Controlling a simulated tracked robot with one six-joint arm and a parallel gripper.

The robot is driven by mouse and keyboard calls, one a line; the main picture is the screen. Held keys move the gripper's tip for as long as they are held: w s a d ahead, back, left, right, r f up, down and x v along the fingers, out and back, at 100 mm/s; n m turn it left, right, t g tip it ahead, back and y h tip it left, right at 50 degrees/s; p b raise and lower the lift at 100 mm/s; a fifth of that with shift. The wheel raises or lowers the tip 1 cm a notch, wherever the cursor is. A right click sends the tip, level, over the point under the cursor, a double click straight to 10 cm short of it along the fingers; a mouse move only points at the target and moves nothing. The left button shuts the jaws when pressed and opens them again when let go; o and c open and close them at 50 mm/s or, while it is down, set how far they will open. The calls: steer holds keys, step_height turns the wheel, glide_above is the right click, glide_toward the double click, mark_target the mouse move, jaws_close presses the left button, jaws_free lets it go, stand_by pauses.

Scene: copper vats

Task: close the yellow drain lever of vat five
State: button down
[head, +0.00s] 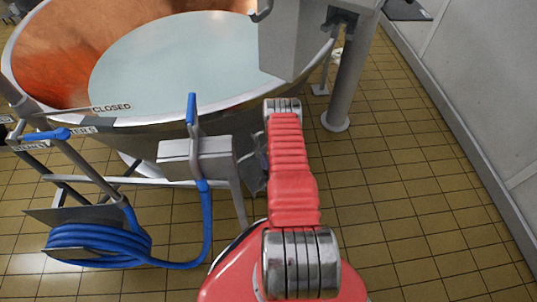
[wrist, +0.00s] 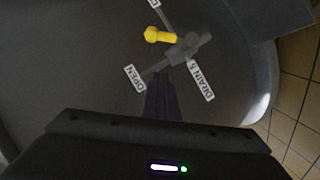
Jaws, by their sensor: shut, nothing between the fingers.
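The yellow drain lever (wrist: 160,36) shows in the wrist view, its rounded knob pointing left from a grey valve hub (wrist: 193,42). It lies between a tag reading OPEN (wrist: 135,78) at lower left and a partly cut-off tag (wrist: 153,3) at the top edge. A tag reading DRAIN 5 (wrist: 201,81) is below right of the hub. My gripper (wrist: 162,78) is shut and empty, its dark fingers just below the lever in the picture. Contact cannot be told. In the head view the lever is hidden, and my gripper is mostly hidden behind my red arm.
A copper vat (head: 60,52) holding pale liquid fills the upper left. A grey box (head: 195,158), a blue handle (head: 191,108) and a coiled blue hose (head: 95,243) stand before it. A metal leg (head: 347,75) and wall (head: 490,85) are right; tiled floor (head: 410,220) lies open between.

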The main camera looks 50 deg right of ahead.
steer(key=w+d+f, duration=0.2)
steer(key=d+f, duration=0.1)
steer(key=d, duration=0.2)
steer(key=shift+w+d+f, duration=0.15)
steer(key=shift+w+f, duration=0.05)
steer(key=shift+f, duration=0.2)
steer(key=shift+w, duration=0.1)
stand_by(0.3)
